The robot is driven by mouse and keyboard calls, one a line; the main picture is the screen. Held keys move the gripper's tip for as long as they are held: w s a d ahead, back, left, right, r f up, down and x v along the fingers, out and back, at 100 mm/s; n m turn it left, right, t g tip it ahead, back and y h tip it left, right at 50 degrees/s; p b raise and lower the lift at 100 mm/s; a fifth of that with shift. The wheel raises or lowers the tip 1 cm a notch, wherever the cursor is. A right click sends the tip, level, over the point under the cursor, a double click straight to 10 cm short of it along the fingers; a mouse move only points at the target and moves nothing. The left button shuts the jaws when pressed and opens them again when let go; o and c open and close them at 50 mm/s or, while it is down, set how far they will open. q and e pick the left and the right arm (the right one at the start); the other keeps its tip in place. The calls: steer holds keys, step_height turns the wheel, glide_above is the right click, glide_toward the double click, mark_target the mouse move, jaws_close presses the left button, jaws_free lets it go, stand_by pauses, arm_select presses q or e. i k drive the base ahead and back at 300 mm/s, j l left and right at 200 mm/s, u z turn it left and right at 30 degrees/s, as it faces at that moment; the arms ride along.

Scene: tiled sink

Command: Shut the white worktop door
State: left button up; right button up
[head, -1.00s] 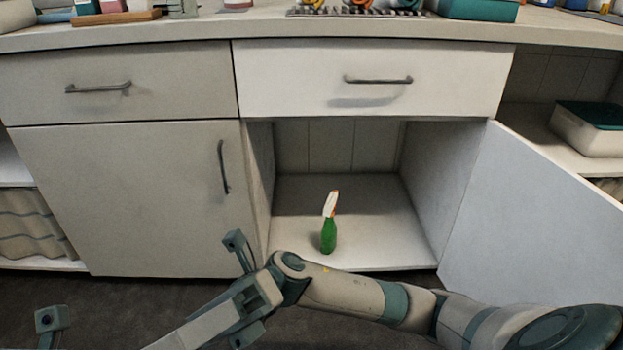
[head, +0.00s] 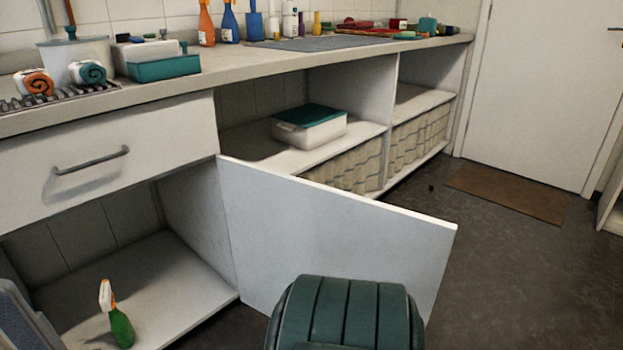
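The white worktop door (head: 325,232) stands wide open in the head view, hinged at the right side of the cupboard opening and sticking out into the room. Its lower middle is hidden behind a dark green rounded part of my own body. Inside the open cupboard (head: 150,285) stands a green spray bottle (head: 119,325) with an orange and white head. Neither of my grippers shows in the head view now.
A closed drawer (head: 110,160) with a bar handle is above the cupboard. Open shelves right of the door hold a white box with a teal lid (head: 309,127) and baskets (head: 345,168). Dark floor (head: 500,250) is clear to the right, with a brown mat (head: 510,193).

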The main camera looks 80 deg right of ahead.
mark_target(282, 227)
steer(key=k+l, duration=0.1)
steer(key=k, duration=0.45)
steer(key=k+l, duration=1.3)
steer(key=l, duration=0.65)
steer(key=k+l, duration=0.1)
steer(key=l, duration=0.6)
steer(key=k+l, duration=0.1)
steer(key=l, duration=0.65)
steer(key=z, duration=0.05)
